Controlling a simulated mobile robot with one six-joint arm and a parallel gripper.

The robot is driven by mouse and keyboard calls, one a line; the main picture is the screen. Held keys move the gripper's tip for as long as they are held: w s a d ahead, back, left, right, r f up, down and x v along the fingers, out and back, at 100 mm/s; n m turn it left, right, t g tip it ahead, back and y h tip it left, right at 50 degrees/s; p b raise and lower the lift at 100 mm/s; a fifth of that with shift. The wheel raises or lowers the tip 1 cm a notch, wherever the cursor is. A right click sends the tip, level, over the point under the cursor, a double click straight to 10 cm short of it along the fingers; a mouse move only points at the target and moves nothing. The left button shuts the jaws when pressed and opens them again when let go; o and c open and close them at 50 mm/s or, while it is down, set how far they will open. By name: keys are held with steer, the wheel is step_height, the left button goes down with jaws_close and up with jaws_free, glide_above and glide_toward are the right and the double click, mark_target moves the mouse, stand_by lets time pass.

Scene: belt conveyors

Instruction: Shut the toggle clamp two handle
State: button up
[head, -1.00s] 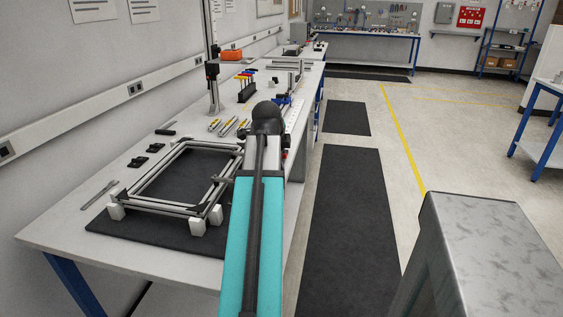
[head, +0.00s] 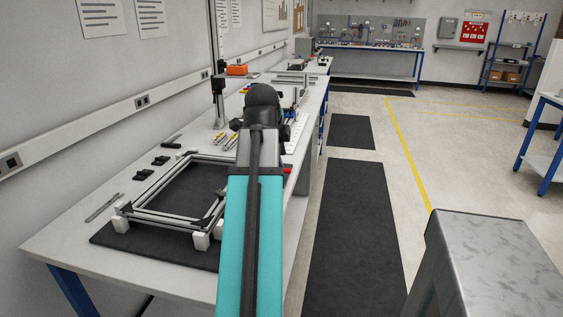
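A rectangular aluminium frame (head: 165,213) with white corner blocks lies on a black mat (head: 118,238) on the long workbench. A small dark fitting (head: 214,208) sits at the frame's near right corner; it is too small to tell whether it is a toggle clamp. No clamp handle can be made out clearly. A small red part shows at the right edge of my arm beside the bench edge, and I cannot tell what it belongs to. My teal arm covers the right side of the frame. My gripper is not visible.
Small black parts (head: 160,160) and a flat metal tool (head: 103,207) lie left of the frame. An orange box (head: 236,70) stands farther back on the bench (head: 62,242). A grey metal block (head: 495,250) stands at the near right. Floor mats (head: 352,225) cover the aisle between.

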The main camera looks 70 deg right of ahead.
steer(key=shift+a+r, duration=0.2)
steer(key=shift+r, duration=0.05)
